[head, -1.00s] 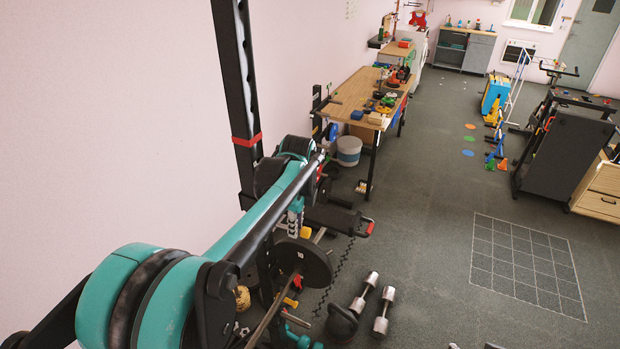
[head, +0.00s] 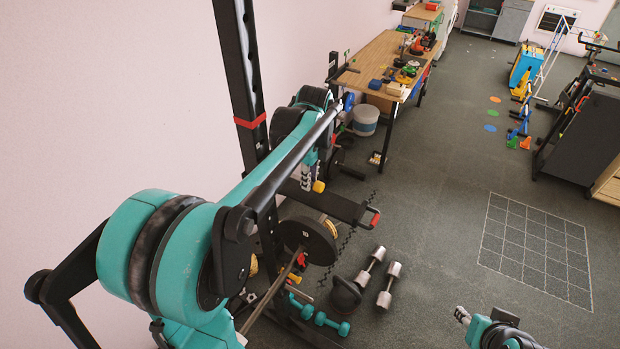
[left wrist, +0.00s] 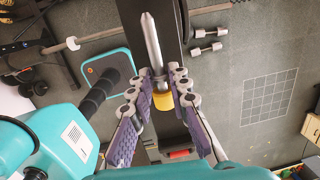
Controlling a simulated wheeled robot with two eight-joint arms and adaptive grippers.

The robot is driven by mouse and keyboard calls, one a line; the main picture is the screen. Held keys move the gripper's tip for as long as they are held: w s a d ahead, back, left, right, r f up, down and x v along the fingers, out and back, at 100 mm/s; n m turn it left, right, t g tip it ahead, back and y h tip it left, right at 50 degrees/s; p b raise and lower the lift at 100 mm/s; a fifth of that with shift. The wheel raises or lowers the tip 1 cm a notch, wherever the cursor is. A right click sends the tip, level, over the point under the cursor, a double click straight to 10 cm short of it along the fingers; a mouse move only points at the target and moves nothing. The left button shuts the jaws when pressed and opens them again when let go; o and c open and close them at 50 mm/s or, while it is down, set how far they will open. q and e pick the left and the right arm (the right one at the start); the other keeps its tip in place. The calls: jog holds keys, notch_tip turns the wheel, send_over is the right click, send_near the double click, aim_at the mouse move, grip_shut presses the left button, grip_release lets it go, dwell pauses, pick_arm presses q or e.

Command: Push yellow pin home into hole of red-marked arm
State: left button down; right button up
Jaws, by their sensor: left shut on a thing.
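The yellow pin (left wrist: 162,100) has a yellow collar and a long pointed metal shank. In the left wrist view it sits between the two purple-padded fingers of my left gripper (left wrist: 159,88), which is shut on it. In the head view the yellow part (head: 318,186) shows just below my left gripper (head: 311,172). The black arm with a red end (head: 345,207) juts from the rack beside it; its red end also shows in the left wrist view (left wrist: 181,153). The shank lies across the dark arm in that view; I cannot see the hole. My right gripper (head: 462,315) shows partly at lower right.
A black upright (head: 236,70) with a red band stands by the wall. A weight plate (head: 308,239), a kettlebell (head: 344,296) and silver dumbbells (head: 389,285) are below the arm. A wooden workbench (head: 385,55) stands behind. The floor to the right is mostly open.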

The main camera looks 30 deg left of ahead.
aim_at(297, 176)
pick_arm(q)
jog(key=shift+w+a+f, duration=0.15)
jog(key=shift+w+a, duration=0.2)
jog(key=shift+a, duration=0.4)
jog(key=shift+s+a, duration=0.15)
jog(key=shift+a, duration=1.1)
jog(key=shift+w+a, duration=0.2)
jog(key=shift+a, duration=0.6)
jog(key=shift+s, duration=0.15)
jog(key=shift+a, duration=0.35)
jog(key=shift+a+b, duration=0.3)
jog(key=shift+a, duration=0.05)
jog(key=shift+d, duration=0.4)
dwell(2.0)
jog(key=shift+a+b, duration=0.35)
jog(key=shift+b, duration=0.05)
dwell(1.4)
